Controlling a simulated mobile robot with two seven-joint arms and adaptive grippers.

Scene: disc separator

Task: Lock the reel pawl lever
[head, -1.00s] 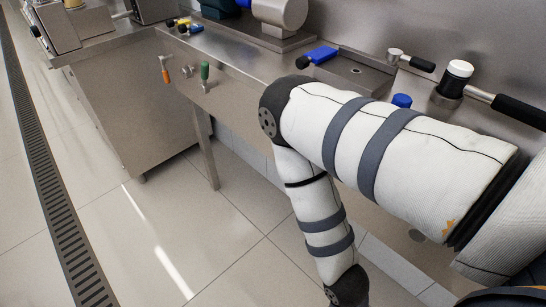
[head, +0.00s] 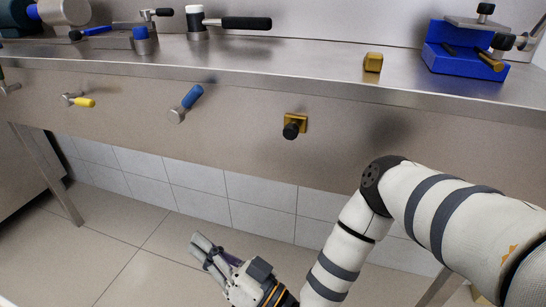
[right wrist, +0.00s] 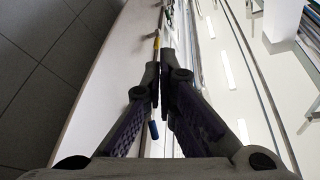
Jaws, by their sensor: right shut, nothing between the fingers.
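No part in view is marked as the reel pawl lever, so I cannot tell for sure which one it is. On the bench's front panel are a lever with a yellow grip (head: 84,102), a lever with a blue grip (head: 192,97) and a black knob on a brass plate (head: 291,129). My right gripper (head: 197,244) is low in front of the panel, below these controls and apart from them. It is shut and empty; its closed fingers (right wrist: 164,70) also show in the right wrist view. My left gripper is out of view.
On the steel bench top (head: 300,66) stand a black-handled lever (head: 246,23), a brass block (head: 373,62) and a blue fixture (head: 462,62) at the right. The bench's front edge overhangs the panel. The tiled floor (head: 90,265) below is clear at the left.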

